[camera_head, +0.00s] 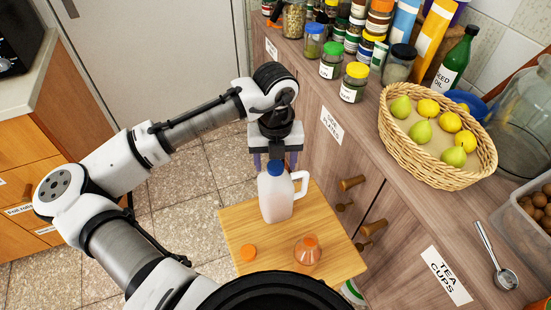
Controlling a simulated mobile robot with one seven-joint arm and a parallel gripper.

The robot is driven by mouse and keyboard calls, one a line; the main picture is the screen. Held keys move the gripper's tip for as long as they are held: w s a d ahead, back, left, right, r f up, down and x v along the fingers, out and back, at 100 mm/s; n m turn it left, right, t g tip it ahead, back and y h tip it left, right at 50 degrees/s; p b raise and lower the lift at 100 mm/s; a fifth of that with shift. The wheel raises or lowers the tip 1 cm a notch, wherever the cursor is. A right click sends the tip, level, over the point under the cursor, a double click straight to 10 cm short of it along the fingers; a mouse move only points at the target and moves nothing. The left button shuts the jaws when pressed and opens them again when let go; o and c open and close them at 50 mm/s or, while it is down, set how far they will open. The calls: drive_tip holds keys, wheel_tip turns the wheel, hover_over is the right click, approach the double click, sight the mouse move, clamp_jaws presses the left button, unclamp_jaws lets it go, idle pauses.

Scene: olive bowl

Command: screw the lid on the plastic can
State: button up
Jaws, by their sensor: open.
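The plastic can (276,200) is a whitish jug with a handle on its right side. It stands upright on a wooden board (240,222). A blue lid (275,168) sits at the top of the can; I cannot tell how tightly it is seated. My gripper (275,163) points down right over the can. Its jaws are open, with one purple-tinted finger to the left of the blue lid and one to the right. Contact between fingers and lid cannot be made out. The lid's far side is hidden.
On the board lie an orange lid (248,253) and a small orange-topped bottle (307,249) in front of the can. The cabinet (330,160) with wooden knobs is close on the right. Its counter holds jars and a fruit basket (437,178). Tiled floor is open at left.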

sight(276, 165)
drive_tip(key=shift+c, duration=0.4)
drive_tip(key=c, duration=1)
drive_tip(key=m, duration=0.4)
drive_tip(key=shift+m, duration=0.3)
drive_tip(key=m+b, duration=0.1)
drive_tip(key=m, duration=0.3)
drive_tip(key=shift+m, duration=0.3)
drive_tip(key=o, duration=1.5)
drive_tip(key=shift+r, duration=0.1)
drive_tip(key=shift+r+p, duration=2.45)
drive_tip(key=shift+r, duration=0.55)
